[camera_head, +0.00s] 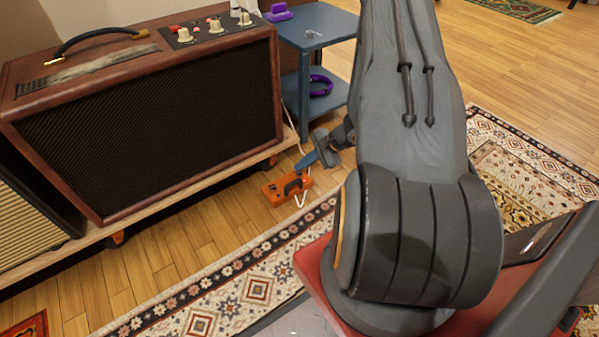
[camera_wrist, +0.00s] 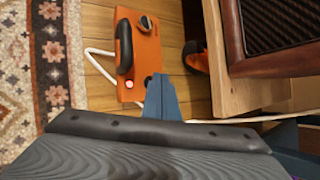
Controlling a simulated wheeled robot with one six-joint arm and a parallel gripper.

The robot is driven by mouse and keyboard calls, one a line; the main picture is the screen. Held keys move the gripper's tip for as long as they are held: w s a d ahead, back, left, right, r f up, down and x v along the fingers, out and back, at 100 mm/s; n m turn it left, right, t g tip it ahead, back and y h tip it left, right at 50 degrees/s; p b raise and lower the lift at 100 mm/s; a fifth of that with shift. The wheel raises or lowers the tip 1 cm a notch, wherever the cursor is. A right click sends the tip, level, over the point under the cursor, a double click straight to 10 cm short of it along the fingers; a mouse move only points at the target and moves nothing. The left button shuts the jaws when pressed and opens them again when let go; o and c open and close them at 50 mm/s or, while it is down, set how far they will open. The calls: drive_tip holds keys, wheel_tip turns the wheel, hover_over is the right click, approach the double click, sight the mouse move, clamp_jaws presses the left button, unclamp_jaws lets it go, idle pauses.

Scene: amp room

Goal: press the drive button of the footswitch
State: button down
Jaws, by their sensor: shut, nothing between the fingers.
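The footswitch is an orange box on the wood floor, beside the amp's wheeled board, in the head view (camera_head: 272,194) and in the wrist view (camera_wrist: 145,52). A black raised bar (camera_wrist: 124,46) runs along one side of it. No button label is readable.
A large brown amp (camera_head: 150,110) stands on a low wheeled board (camera_head: 190,183) to the left. A blue side table (camera_head: 316,27) holds purple things behind the gripper. A patterned rug (camera_head: 215,295) lies in front. A white cable (camera_wrist: 97,66) runs around the footswitch.

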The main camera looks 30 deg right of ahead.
sight(301, 172)
drive_tip(key=shift+r, duration=0.1)
drive_tip(key=r+p, duration=0.1)
drive_tip(key=r, duration=0.1)
drive_tip(key=r+p, duration=0.3)
drive_tip(key=shift+w+r, duration=0.3)
drive_tip(key=shift+w, duration=0.1)
drive_tip(key=shift+r, duration=0.1)
idle(0.3)
